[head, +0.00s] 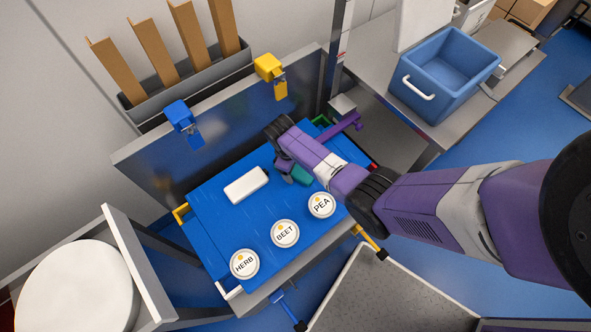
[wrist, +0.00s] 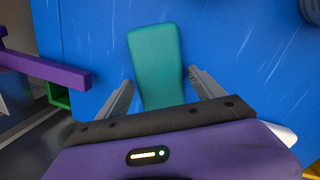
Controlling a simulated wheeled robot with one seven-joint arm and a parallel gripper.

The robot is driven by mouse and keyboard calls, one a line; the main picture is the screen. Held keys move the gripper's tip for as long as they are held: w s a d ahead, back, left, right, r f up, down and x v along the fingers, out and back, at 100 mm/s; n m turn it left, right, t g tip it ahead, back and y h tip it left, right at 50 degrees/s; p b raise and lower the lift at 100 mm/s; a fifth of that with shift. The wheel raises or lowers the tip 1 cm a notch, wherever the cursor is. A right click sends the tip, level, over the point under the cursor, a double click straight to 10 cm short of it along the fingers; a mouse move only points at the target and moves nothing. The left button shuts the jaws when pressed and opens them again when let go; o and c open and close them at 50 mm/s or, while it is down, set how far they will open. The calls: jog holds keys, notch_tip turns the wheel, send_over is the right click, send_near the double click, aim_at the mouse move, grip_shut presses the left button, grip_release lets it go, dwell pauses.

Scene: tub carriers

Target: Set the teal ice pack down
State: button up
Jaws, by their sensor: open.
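The teal ice pack (wrist: 156,60) lies flat on the blue work surface (wrist: 240,50) in the wrist view. My gripper (wrist: 160,80) is open, with one grey finger on each side of the pack's near part and a visible gap to each. In the head view my arm partly covers the ice pack (head: 301,174), and my gripper (head: 290,172) is low over the blue surface. The fingertips are hard to make out there.
A white block (head: 246,185) lies left of my gripper. Round tubs marked HERB (head: 244,263), BEET (head: 285,233) and PEA (head: 321,205) line the near side. A metal panel (head: 225,125) with blue and yellow clips stands behind. A blue bin (head: 446,70) is at upper right.

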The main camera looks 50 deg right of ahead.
jog(key=shift+f, duration=0.1)
jog(key=shift+c, duration=0.2)
jog(key=c, duration=1.4)
jog(key=shift+c, duration=1.2)
grip_shut()
